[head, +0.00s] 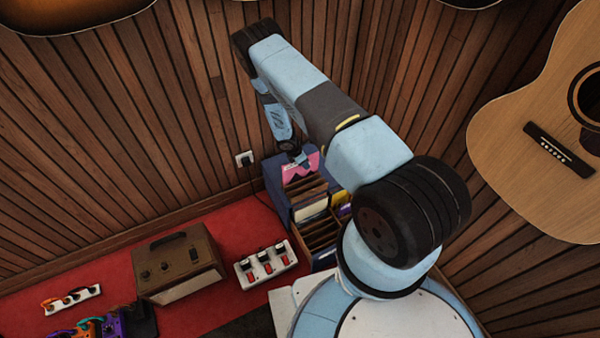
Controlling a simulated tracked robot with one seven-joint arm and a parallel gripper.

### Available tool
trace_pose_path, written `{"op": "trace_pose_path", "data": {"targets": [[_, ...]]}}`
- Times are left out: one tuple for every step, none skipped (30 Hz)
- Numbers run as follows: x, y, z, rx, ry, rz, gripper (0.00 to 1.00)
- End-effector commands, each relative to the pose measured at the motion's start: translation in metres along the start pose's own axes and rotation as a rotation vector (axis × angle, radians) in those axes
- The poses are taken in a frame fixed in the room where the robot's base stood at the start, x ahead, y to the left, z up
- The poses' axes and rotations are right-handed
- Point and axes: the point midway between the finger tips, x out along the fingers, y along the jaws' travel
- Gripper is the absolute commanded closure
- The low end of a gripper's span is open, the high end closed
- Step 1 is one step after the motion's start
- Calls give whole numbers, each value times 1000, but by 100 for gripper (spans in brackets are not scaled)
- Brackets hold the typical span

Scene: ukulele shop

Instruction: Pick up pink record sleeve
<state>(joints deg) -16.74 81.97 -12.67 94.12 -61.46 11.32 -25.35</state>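The pink record sleeve (296,170) stands upright at the back of a blue record crate (274,180), with a dark zigzag mark on its face. Its top right part is partly covered by my arm. My gripper (301,160) is at the end of my arm, pointing down at the top edge of the pink sleeve. The fingertips are small and dark here, and I cannot tell whether they are open, shut, or touching the sleeve.
Other sleeves (309,205) stand in the crate in front of the pink one. A wood-slat wall (120,130) rises behind, with a guitar (530,110) at right.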

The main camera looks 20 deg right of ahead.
Motion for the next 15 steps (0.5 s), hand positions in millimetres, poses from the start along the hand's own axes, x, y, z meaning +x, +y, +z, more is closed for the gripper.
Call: {"op": "trace_pose_path", "data": {"targets": [[0, 0, 0, 0, 0, 0, 65], [1, 0, 0, 0, 0, 0, 65], [1, 0, 0, 0, 0, 0, 65], [1, 0, 0, 0, 0, 0, 65], [1, 0, 0, 0, 0, 0, 65], [1, 0, 0, 0, 0, 0, 65], [1, 0, 0, 0, 0, 0, 65], [1, 0, 0, 0, 0, 0, 65], [1, 0, 0, 0, 0, 0, 65], [1, 0, 0, 0, 0, 0, 66], [1, 0, 0, 0, 0, 0, 69], [1, 0, 0, 0, 0, 0, 73], [1, 0, 0, 0, 0, 0, 75], [1, 0, 0, 0, 0, 0, 78], [1, 0, 0, 0, 0, 0, 82]]}}
